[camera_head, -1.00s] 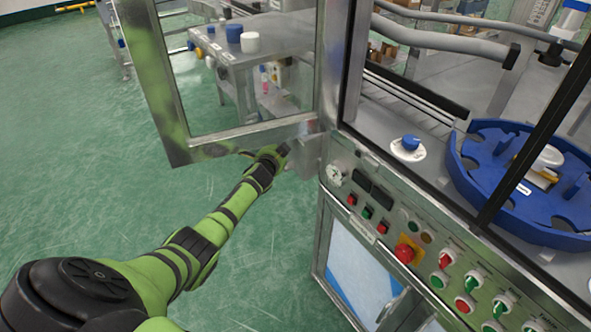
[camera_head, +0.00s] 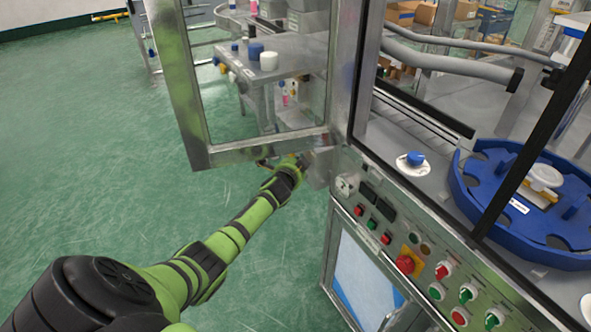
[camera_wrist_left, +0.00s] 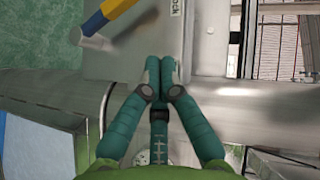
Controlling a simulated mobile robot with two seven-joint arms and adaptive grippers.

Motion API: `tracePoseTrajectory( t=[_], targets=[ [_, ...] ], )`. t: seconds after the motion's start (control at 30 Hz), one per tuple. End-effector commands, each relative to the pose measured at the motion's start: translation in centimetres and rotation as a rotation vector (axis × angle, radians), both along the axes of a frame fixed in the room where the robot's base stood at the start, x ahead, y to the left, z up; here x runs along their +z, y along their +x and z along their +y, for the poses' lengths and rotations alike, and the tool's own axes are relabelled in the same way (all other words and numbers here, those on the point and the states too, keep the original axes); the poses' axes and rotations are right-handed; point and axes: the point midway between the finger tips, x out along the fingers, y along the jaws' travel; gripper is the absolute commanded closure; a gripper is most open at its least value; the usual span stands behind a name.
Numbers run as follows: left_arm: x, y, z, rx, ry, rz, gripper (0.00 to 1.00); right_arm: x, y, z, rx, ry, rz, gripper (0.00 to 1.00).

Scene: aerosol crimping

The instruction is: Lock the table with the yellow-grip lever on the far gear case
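The yellow-grip lever (camera_wrist_left: 118,9) shows at the top left of the left wrist view, with a blue collar and a metal end. Nothing shows between the fingers; contact with the case cannot be told. In the head view my left gripper (camera_head: 304,163) is at the machine's corner, below the open door. My right gripper is out of view.
The open glazed door (camera_head: 262,146) hangs just above my left forearm. The control panel (camera_head: 398,235) with several buttons is to the right. A blue round table (camera_head: 485,205) sits inside the machine. Green floor (camera_head: 90,160) on the left is clear.

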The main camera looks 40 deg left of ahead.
Motion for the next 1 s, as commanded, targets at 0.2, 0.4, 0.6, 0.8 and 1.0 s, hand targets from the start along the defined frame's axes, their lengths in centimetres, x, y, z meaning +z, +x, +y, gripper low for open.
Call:
tracePoseTrajectory(
  t=[0.2,0.4,0.6,0.8,1.0],
  targets=[
    [1.3,-3.1,-0.9,0.0,0.001,0.0,1.0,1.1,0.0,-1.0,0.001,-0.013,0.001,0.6],
    [2.1,-5.5,-1.7,0.001,0.001,0.001,1.0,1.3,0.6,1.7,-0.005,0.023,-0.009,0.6],
    [2.7,-7.0,-2.2,0.001,0.0,0.0,1.0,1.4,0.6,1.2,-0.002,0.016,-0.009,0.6],
    [2.8,-7.4,-2.3,0.002,-0.001,0.0,1.0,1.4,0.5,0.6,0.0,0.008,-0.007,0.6],
    [2.8,-7.4,-2.3,0.002,0.0,0.0,1.0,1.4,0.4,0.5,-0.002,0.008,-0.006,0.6]
  ],
)
